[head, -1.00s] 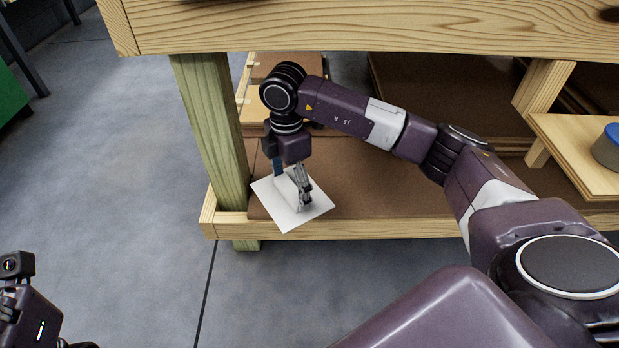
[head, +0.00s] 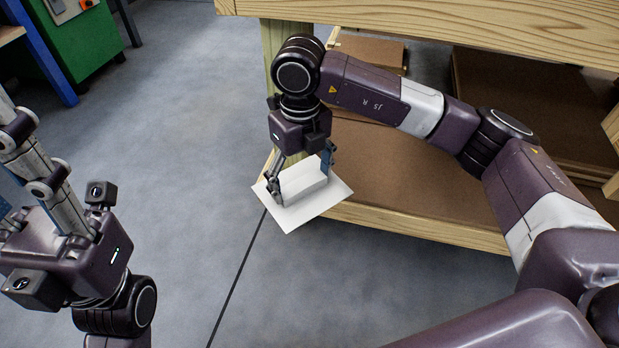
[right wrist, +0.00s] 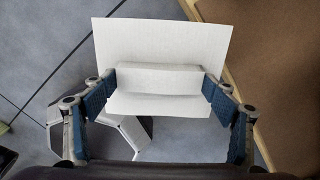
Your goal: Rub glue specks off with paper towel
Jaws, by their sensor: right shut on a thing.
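The paper towel (head: 318,203) is a white sheet with a raised folded ridge across its middle. My right gripper (head: 302,184) is shut on that ridge, one finger at each end, and the flat sheet spreads out below the fingers. In the right wrist view the paper towel (right wrist: 160,42) hangs between the blue-padded fingertips of the right gripper (right wrist: 160,80). My left gripper (head: 40,180) is at the left edge with its fingers pointing up; its fingertips run to the frame edge, so its opening is unclear. No glue specks are visible.
A wooden bench (head: 430,22) has a lower shelf with brown boards (head: 405,185) just right of the towel. Bare grey floor (head: 195,110) lies to the left. A green cabinet (head: 85,45) and a blue-legged table (head: 45,48) stand at the upper left.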

